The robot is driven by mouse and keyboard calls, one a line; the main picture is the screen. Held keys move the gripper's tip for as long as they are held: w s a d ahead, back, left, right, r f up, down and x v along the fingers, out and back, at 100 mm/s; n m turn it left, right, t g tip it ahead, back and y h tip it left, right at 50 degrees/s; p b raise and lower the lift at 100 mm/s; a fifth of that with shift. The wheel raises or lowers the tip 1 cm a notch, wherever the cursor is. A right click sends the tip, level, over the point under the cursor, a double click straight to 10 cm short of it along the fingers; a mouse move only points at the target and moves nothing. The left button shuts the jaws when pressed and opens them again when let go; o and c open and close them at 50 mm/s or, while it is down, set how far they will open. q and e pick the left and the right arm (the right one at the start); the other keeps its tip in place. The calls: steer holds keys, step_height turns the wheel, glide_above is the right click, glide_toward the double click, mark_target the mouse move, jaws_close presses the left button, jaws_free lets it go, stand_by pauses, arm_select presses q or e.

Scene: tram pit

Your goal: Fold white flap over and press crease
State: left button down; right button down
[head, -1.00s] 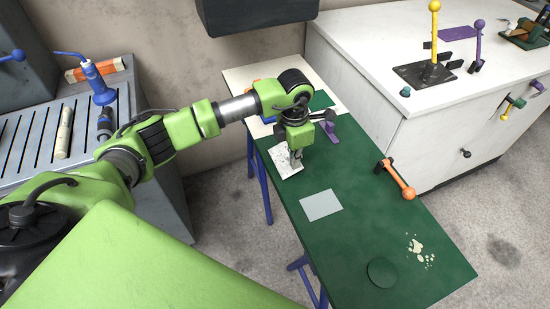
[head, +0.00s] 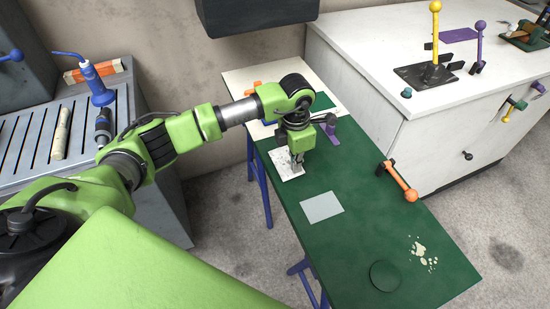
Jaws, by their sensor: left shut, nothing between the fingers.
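A white flap (head: 286,168) lies on the green table (head: 350,240) near its left end. My left gripper (head: 298,160) is above its right part, pointing down, shut and empty, with the tips at or just over the flap. The gripper hides part of the flap, and I cannot tell whether the tips touch it. A pale grey sheet (head: 321,207) lies flat nearer the table's middle, apart from the gripper. My right gripper does not show.
An orange-handled clamp (head: 402,182) sits on the table's right edge, and a purple piece (head: 328,133) stands behind the gripper. A green disc (head: 385,275) and cream spots (head: 422,252) are at the near end. A white cabinet (head: 400,70) stands behind.

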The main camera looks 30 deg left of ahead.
arm_select(q)
steer(key=shift+f+b, duration=0.4)
steer(key=shift+f, duration=0.05)
steer(key=shift+r, duration=0.15)
stand_by(0.3)
steer(key=shift+s+a+r+p, duration=0.1)
steer(key=shift+r+p, duration=2.15)
steer(key=shift+r, duration=1.15)
